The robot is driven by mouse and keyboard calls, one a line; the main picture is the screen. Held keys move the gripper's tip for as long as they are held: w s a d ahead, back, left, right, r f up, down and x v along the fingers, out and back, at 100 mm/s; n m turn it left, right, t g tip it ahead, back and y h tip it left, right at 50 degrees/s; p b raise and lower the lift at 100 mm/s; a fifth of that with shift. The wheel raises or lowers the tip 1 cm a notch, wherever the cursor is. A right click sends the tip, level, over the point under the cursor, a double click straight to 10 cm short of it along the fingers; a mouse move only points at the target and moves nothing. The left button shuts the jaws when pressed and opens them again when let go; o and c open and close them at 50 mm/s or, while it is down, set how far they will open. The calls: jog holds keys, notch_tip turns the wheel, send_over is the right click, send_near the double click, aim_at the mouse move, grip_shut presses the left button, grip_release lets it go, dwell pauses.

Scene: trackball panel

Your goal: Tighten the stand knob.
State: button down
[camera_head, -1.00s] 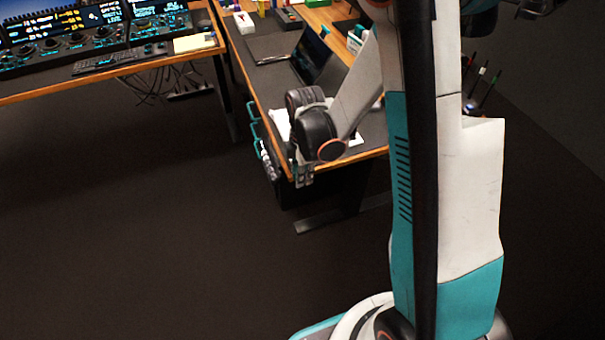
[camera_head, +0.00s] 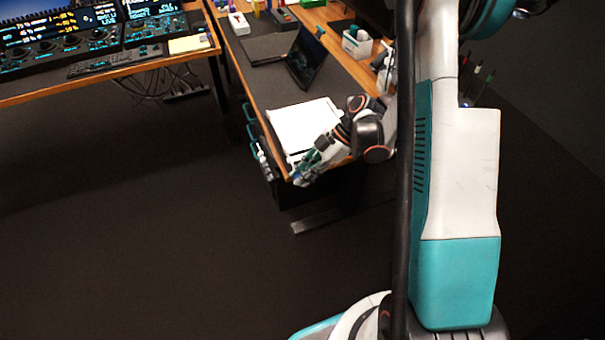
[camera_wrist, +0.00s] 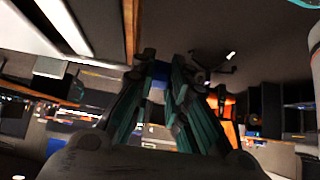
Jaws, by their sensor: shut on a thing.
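My gripper (camera_head: 308,170) is by the near corner of the desk, beside a white sheet-like item (camera_head: 303,124). In the wrist view, my gripper's teal and dark fingers (camera_wrist: 158,72) reach forward and come close together. They are shut on a small blue thing (camera_wrist: 158,84), which shows between the fingertips and is mostly hidden by them. I cannot tell what it is. I cannot make out the stand knob in either view.
The desk (camera_head: 268,82) carries a tilted dark screen (camera_head: 306,57), a white holder (camera_head: 357,46) and small items at the back. Teal handles (camera_head: 250,122) line its left side. A console desk (camera_head: 110,82) stands at left. The floor between is clear.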

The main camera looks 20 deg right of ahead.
jog(key=shift+d+f+y, duration=0.1)
jog(key=shift+y, duration=0.5)
jog(key=c, duration=1.6)
grip_release()
jog(key=shift+o, duration=0.2)
